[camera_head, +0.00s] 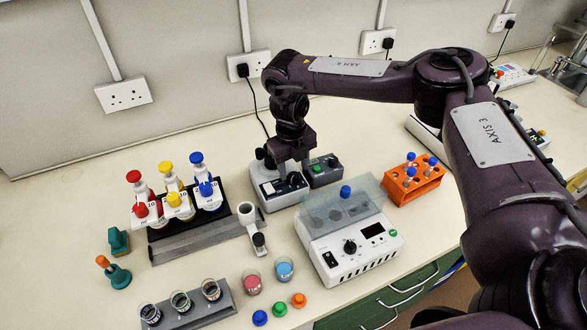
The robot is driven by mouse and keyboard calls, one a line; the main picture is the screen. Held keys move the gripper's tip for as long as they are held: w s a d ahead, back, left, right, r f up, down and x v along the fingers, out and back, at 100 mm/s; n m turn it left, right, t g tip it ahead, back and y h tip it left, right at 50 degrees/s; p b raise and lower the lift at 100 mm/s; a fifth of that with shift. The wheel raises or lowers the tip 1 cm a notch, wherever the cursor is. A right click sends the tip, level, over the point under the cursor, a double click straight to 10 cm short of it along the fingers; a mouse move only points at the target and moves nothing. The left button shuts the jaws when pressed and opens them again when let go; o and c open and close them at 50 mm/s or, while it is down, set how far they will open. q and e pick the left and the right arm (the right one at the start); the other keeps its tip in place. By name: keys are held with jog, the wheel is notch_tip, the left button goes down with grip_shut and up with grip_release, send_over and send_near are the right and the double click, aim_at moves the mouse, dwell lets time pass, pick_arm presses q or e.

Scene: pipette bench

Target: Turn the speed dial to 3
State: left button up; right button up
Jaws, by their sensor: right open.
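A small grey and black device (272,193) stands behind the white machine, left of centre, with a dark front panel. A dark dial (293,180) shows on that panel, too small to read its setting. My right gripper (289,168) points down right over this device, at the dial. It is open, and its fingers partly hide the top of the device; I cannot tell whether they touch the dial. The white machine (345,262) with a clear lid carries another black knob (350,246) and a dark display. My left gripper is not in view.
A second small dark box (325,171) with a green button stands close to the right of the gripper. An orange tube rack (414,184) is further right. A pipette stand (158,233) with several pipettes is at left. Beakers and coloured caps lie in front.

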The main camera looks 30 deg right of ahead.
aim_at(294, 177)
jog(key=shift+f, duration=1.2)
jog(key=c, duration=1)
